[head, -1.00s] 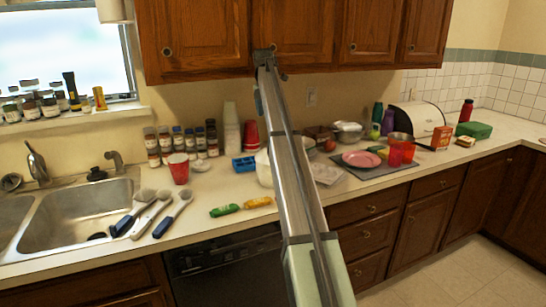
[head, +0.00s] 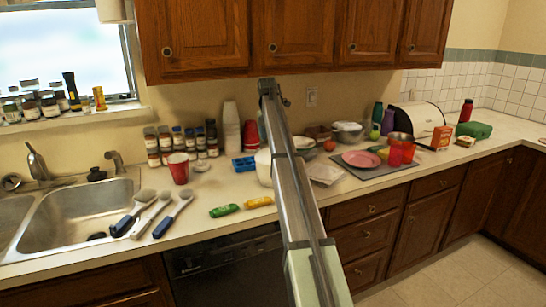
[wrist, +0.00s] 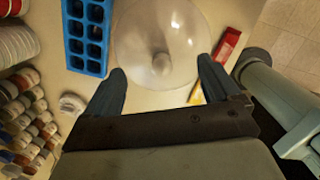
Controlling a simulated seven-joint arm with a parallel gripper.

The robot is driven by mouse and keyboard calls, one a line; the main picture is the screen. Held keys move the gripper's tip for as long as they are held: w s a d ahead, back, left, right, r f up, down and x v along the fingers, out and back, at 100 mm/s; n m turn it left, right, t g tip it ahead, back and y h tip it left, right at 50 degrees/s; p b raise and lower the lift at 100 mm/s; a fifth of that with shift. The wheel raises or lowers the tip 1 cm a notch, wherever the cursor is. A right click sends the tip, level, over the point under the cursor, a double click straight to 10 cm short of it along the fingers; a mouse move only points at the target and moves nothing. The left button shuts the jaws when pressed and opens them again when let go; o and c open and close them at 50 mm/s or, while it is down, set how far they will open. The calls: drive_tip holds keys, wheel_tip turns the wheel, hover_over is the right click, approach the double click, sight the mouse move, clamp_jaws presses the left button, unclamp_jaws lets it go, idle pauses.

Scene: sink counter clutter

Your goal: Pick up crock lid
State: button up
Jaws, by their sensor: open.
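The crock lid (wrist: 163,25) is a pale, see-through round dome with a small knob (wrist: 160,62) near its middle. In the wrist view it lies just beyond and between my fingertips. My gripper (wrist: 162,70) is open, with one finger on each side of the knob and nothing clearly held. I cannot tell whether the fingers touch the lid.
A blue tray (wrist: 86,35) lies close beside the lid. Red (wrist: 229,44) and yellow (wrist: 197,95) items lie on its other side. Spice jars (head: 178,140), stacked cups (head: 231,125) and a pink plate (head: 361,159) stand around. Cabinets (head: 300,35) hang above.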

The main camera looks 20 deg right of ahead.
sight(263, 157)
drive_tip(key=f, duration=0.3)
drive_tip(key=shift+d+f, duration=0.1)
drive_tip(key=shift+d, duration=0.15)
drive_tip(key=shift+c, duration=0.2)
drive_tip(key=c, duration=1)
drive_tip(key=shift+s, duration=0.1)
clamp_jaws()
drive_tip(key=shift+f, duration=0.1)
